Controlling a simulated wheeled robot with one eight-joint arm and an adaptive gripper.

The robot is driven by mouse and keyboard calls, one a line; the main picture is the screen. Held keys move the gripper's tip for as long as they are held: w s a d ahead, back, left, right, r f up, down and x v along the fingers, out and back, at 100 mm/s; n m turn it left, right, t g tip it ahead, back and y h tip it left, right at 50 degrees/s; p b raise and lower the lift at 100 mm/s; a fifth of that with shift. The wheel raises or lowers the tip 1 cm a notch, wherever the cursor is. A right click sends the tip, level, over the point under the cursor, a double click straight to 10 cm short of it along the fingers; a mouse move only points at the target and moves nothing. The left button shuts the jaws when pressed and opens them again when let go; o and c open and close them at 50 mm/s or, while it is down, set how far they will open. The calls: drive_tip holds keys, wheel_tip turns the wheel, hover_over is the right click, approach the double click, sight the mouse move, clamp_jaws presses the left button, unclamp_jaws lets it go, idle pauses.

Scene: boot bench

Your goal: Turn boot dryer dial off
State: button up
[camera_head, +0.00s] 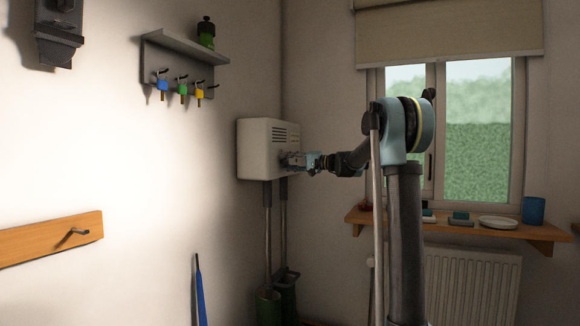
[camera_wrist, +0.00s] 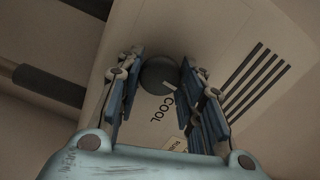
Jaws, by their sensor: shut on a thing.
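The boot dryer (camera_head: 254,150) is a pale box on the left wall near the corner, with vent slots and pipes running down. Its round dark dial (camera_wrist: 157,76) shows in the wrist view. A light pointer mark on the dial points towards the word COOL. My gripper (camera_head: 291,160) is at the front face of the box; in the wrist view its fingers (camera_wrist: 159,70) stand on both sides of the dial and are shut on it. In the head view my gripper hides the dial. Another small label below COOL is partly covered by a finger.
Two green boots (camera_head: 285,295) hang at the pipe ends below the dryer. A windowsill (camera_head: 400,222) with a blue cup (camera_head: 533,210) and white plate is at right, above a radiator (camera_head: 470,285).

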drive_tip(key=shift+n, duration=1.5)
drive_tip(key=o, duration=1)
drive_tip(key=shift+w+f, duration=0.1)
drive_tip(key=shift+w, duration=0.05)
drive_tip(key=shift+o, duration=0.2)
drive_tip(key=v, duration=1.2)
